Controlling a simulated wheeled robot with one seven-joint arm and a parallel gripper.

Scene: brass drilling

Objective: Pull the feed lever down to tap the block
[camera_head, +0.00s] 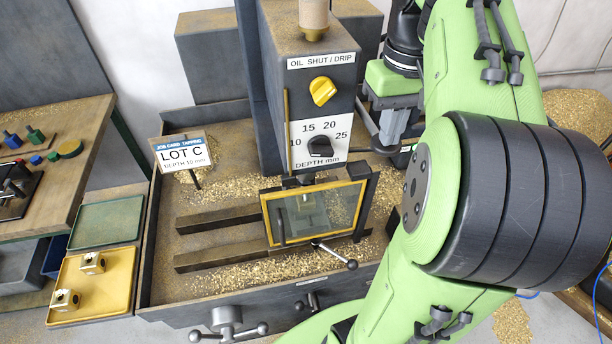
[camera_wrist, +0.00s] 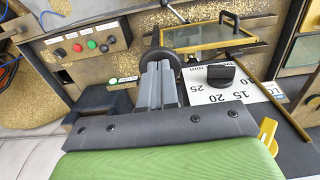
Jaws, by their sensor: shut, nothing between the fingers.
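The tapping machine's head (camera_head: 305,75) stands at the centre of the head view. A dark feed lever (camera_head: 368,122) slants down from its right side. My gripper (camera_head: 391,136) is shut and empty beside this lever, on the machine's right. In the wrist view the shut grey fingers (camera_wrist: 160,82) reach toward a round black knob (camera_wrist: 166,57), which they partly cover. I cannot tell if they touch it. A small pale piece (camera_head: 307,203), possibly the block, shows dimly through the yellow-framed guard (camera_head: 264,222) under the spindle.
A black depth dial (camera_head: 320,147) and yellow oil knob (camera_head: 322,91) are on the machine front. A lot card (camera_head: 183,155) reads depth 15 mm. Two brass blocks (camera_head: 65,300) (camera_head: 92,263) lie on a yellow tray (camera_head: 112,308). Buttons (camera_wrist: 91,44) show left in the wrist view.

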